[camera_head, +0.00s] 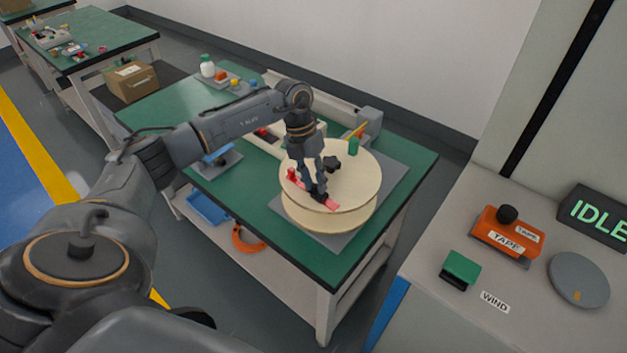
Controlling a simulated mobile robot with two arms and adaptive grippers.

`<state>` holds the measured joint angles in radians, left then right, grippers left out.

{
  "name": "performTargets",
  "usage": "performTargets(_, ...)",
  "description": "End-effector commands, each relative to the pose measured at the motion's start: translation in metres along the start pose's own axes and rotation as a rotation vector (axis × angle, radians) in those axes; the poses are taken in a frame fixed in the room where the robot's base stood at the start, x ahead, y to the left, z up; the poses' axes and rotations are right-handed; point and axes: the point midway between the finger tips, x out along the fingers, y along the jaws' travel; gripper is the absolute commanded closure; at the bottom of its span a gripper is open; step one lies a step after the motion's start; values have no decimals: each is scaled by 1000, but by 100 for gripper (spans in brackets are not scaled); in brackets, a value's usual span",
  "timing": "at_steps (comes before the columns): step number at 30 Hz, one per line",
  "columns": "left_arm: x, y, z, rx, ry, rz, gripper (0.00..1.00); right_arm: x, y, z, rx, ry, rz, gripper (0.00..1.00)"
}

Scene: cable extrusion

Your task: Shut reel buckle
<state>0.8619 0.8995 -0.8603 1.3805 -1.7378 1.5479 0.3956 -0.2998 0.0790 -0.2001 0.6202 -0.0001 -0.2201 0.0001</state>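A pale wooden reel (357,178) lies flat on a grey plate on the green-topped table. A red buckle (333,206) sits on the left part of its upper flange, with a red upright part (292,174) at its far end. My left gripper (319,196) points down onto the buckle from above. Its fingers come together at the tips, which are at the red strip and hide its middle. Whether the strip is pinched between them or only touched, I cannot tell. My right gripper is out of view.
A black knob (332,163) rises from the reel's centre, and a green cylinder (353,146) stands close behind. A grey console at right holds an orange TAPE unit (507,238), a green block (461,268), a grey dial (578,279) and an IDLE display (598,217).

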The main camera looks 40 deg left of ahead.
Motion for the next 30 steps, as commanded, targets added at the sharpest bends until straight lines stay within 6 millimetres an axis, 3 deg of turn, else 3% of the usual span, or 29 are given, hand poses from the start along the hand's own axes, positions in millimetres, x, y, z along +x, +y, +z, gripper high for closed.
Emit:
performTargets(13,-6,1,0,-1,1,4,60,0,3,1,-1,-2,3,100)
performTargets(24,-79,1,1,-1,-2,3,60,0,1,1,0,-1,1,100)
performTargets(30,-109,0,0,-1,0,3,60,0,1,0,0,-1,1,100)
